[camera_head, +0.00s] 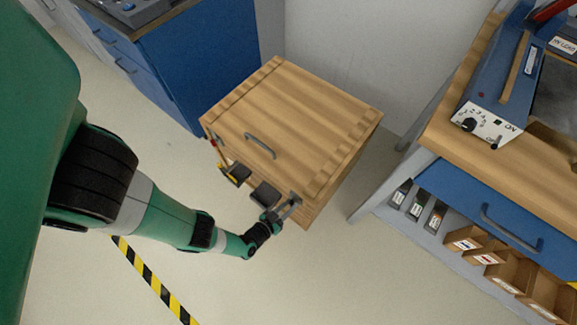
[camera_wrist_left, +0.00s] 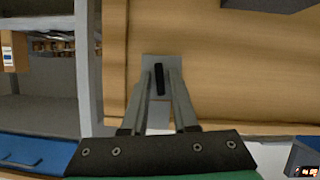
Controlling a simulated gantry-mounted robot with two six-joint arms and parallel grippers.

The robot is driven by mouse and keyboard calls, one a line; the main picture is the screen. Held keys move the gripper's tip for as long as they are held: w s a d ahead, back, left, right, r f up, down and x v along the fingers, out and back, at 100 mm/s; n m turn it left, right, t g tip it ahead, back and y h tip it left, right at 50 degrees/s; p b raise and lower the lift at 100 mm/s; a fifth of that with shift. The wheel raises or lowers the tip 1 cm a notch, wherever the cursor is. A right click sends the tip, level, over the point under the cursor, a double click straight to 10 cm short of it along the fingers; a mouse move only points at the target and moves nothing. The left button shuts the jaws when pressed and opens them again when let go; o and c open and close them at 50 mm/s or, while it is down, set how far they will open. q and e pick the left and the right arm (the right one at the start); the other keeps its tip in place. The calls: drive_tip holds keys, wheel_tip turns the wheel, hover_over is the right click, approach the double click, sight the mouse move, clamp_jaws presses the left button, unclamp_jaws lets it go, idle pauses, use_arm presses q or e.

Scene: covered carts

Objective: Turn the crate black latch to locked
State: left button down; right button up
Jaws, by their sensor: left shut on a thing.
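The wooden crate (camera_head: 300,115) stands on the floor in the middle of the head view, its lid down with a dark handle on top. My left gripper (camera_head: 293,204) reaches the crate's near side by its right corner. In the left wrist view, my gripper (camera_wrist_left: 160,82) is shut on the black latch (camera_wrist_left: 159,78), a small dark bar on a grey plate (camera_wrist_left: 148,62). The bar stands nearly upright in that picture, between the two fingertips. In the head view the gripper hides the latch. My right gripper is out of view.
Dark blocks (camera_head: 266,193) stick out from the crate's near side, left of my gripper. A blue cabinet (camera_head: 200,65) stands behind left. A workbench (camera_head: 470,140) with a blue drawer and small bins stands right. The floor in front is clear.

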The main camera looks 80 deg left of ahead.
use_arm(q)
drive_tip(key=c, duration=0.9)
unclamp_jaws()
drive_tip(key=shift+p+v, duration=2.45)
drive_tip(key=shift+v, duration=3.35)
drive_tip(key=shift+a, duration=0.1)
